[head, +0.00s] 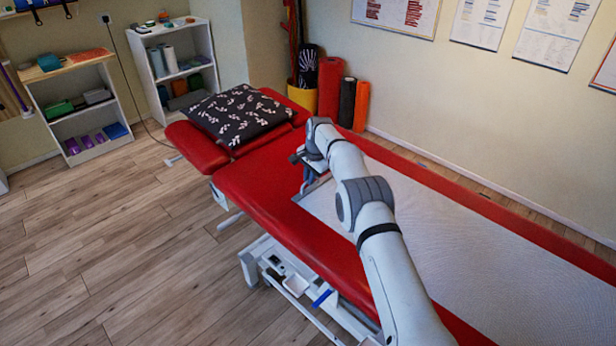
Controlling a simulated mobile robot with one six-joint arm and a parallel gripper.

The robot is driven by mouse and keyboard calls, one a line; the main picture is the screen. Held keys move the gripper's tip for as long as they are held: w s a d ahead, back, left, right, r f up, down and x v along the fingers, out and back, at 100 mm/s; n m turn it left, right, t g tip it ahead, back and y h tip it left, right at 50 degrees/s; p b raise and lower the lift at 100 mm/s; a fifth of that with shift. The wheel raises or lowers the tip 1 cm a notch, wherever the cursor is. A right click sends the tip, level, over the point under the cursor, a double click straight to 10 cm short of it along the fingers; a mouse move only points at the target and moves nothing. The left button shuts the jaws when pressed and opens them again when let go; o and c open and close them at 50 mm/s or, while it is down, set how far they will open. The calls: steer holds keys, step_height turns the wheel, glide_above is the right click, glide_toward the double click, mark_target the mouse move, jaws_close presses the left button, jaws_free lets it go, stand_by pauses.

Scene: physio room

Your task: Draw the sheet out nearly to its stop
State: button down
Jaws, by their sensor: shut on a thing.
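The white paper sheet (470,270) lies flat along the red treatment couch (270,185). It runs from the lower right of the head view up to the couch's middle, with red padding bare on both sides. My gripper (306,178) is at the sheet's far left end, near a grey edge strip (313,186) there. It is shut on the sheet's end, though my wrist hides most of the grip. My arm crosses over the sheet and covers part of it.
A black leaf-patterned pillow (238,115) lies at the couch's head end, beyond a bare red stretch. Rolled mats (330,88) and a yellow bin (302,97) stand by the wall. White shelves (175,65) stand at the back left. The wooden floor (110,240) on the left is clear.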

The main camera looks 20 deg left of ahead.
steer(key=shift+w+d+r, duration=0.25)
steer(key=shift+w+r, duration=0.05)
steer(key=shift+w, duration=0.1)
steer(key=c, duration=1.9)
jaws_free()
steer(key=shift+o, duration=0.8)
steer(key=shift+w+f, duration=0.1)
steer(key=shift+f, duration=0.05)
steer(key=shift+o, duration=1.3)
steer(key=shift+s+a, duration=0.15)
steer(key=shift+s, duration=0.05)
steer(key=shift+f, duration=0.1)
step_height(320, 180, up, 8)
steer(key=d, duration=0.1)
steer(key=shift+s+d+f, duration=0.15)
steer(key=shift+s+d, duration=0.05)
steer(key=shift+s, duration=0.2)
